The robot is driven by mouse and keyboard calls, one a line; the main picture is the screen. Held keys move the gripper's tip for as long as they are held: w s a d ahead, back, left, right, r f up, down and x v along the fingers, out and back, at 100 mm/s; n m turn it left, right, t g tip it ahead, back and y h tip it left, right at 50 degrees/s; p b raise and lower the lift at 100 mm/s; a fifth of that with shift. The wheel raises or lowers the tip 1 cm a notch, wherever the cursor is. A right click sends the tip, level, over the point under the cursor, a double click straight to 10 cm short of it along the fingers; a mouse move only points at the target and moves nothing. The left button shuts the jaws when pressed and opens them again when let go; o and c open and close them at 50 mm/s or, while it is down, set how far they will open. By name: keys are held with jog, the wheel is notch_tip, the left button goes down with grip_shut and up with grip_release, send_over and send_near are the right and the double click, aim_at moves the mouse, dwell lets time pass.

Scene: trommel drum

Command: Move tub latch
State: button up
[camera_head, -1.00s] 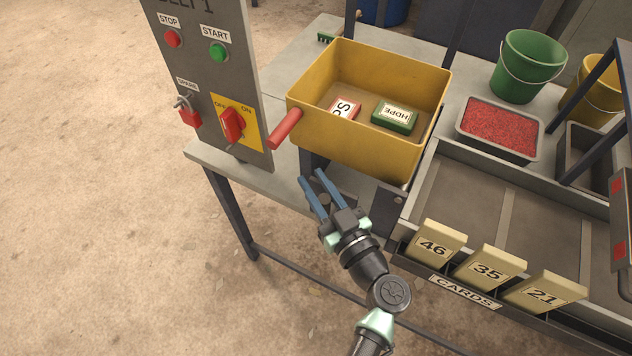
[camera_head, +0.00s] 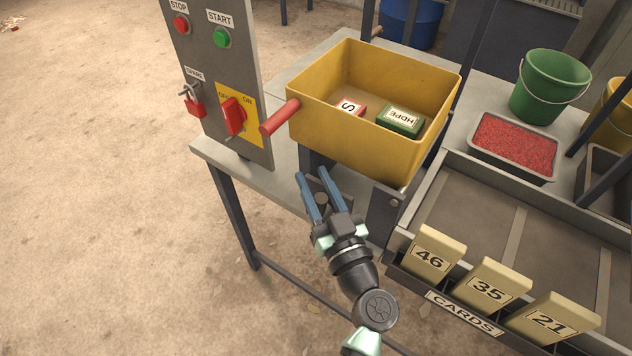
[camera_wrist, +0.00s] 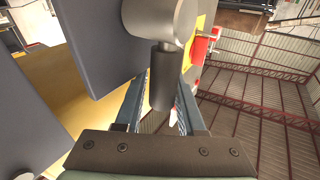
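The yellow tub (camera_head: 365,139) sits on the bench with a red handle (camera_head: 280,117) at its left. My gripper (camera_head: 312,174) is below the tub's front left corner, with its blue fingers apart. In the wrist view, a dark round grip (camera_wrist: 162,78) hangs from a grey cylinder (camera_wrist: 160,18) and lies between the fingers, with a gap visible; it looks like the tub latch. I cannot tell whether either finger touches it. In the head view, the latch is mostly hidden by the fingers.
A control panel (camera_head: 212,60) with a red switch stands left of the tub. Green (camera_head: 398,120) and red blocks lie inside the tub. Numbered cards (camera_head: 432,252) line the tray at the front right. A green bucket (camera_head: 549,88) stands behind.

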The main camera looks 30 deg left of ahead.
jog(key=shift+o, duration=1.2)
jog(key=shift+s, duration=0.1)
jog(key=b+v, duration=0.3)
jog(key=v, duration=0.9)
jog(key=shift+s+d, duration=0.25)
jog(key=shift+d, duration=0.05)
